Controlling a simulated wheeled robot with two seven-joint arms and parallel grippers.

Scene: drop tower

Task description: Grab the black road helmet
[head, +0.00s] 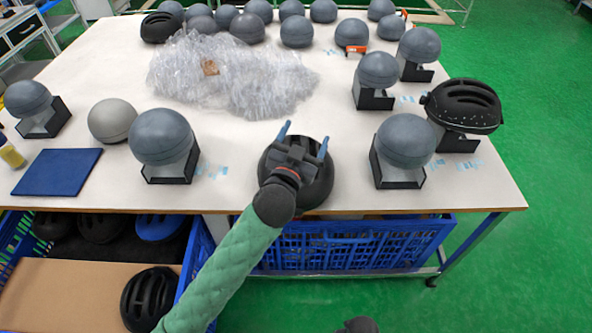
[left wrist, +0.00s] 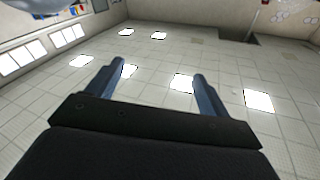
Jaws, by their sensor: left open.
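A black vented helmet with pale specks (head: 463,105) sits on a head stand at the table's right edge. Another black vented helmet (head: 150,298) lies on the lower level at the front left, and one (head: 160,27) is at the table's back left. A smooth dark dome (head: 316,185) is at the table's front edge, partly hidden behind my left gripper (head: 305,140). That gripper is open and empty; whether it touches the dome cannot be told. In the left wrist view its spread fingers (left wrist: 152,88) are seen against the ceiling.
Grey head forms stand around the white table (head: 260,185), with several at the back. Clear plastic wrap (head: 235,75) is heaped in the middle. A blue mat (head: 57,172) lies front left. Blue crates (head: 350,245) sit below the table.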

